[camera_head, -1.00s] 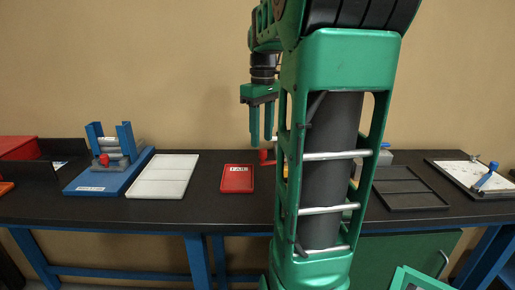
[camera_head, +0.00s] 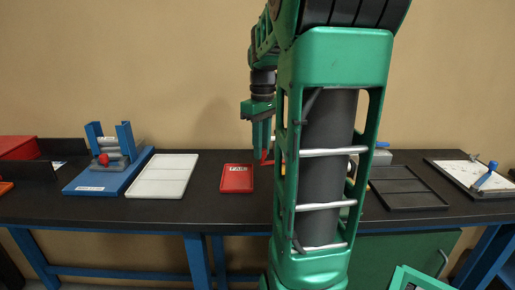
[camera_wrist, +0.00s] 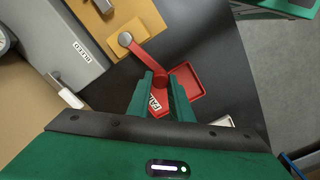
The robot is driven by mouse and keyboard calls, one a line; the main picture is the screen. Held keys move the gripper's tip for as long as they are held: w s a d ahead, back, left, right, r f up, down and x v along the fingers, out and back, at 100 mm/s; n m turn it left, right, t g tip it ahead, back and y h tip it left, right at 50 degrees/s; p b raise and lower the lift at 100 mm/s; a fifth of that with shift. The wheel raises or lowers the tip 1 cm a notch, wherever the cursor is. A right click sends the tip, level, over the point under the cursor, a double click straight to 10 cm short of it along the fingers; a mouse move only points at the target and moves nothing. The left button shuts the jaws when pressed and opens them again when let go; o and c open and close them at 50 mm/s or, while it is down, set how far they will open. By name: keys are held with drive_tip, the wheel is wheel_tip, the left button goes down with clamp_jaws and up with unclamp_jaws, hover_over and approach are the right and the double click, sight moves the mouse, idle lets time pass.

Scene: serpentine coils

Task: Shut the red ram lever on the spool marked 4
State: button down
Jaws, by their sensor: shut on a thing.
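The red lever (camera_wrist: 142,52) shows in the wrist view. It runs from a round grey pivot (camera_wrist: 125,39) on a yellow block (camera_wrist: 105,25) to a red knob (camera_wrist: 160,80) at its free end. My gripper (camera_wrist: 162,82) is shut on the knob end, with one green finger on each side. In the head view, my gripper (camera_head: 261,156) is low over the bench, and a red bit of the lever (camera_head: 265,158) shows at the fingertips. My arm hides most of the block there. I can read no number 4 in either view.
A red labelled tray (camera_head: 237,187) lies on the bench left of my gripper. A grey unit with a label (camera_wrist: 62,45) stands beside the yellow block. A white tray (camera_head: 162,180), a blue fixture (camera_head: 95,183) and a dark tray (camera_head: 410,197) stand farther off.

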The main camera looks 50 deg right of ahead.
drive_tip(key=shift+w+d+m, duration=0.4)
drive_tip(key=shift+m, duration=0.4)
drive_tip(key=c, duration=1.6)
unclamp_jaws()
wheel_tip(320, 180, up, 11)
drive_tip(key=shift+f, duration=0.1)
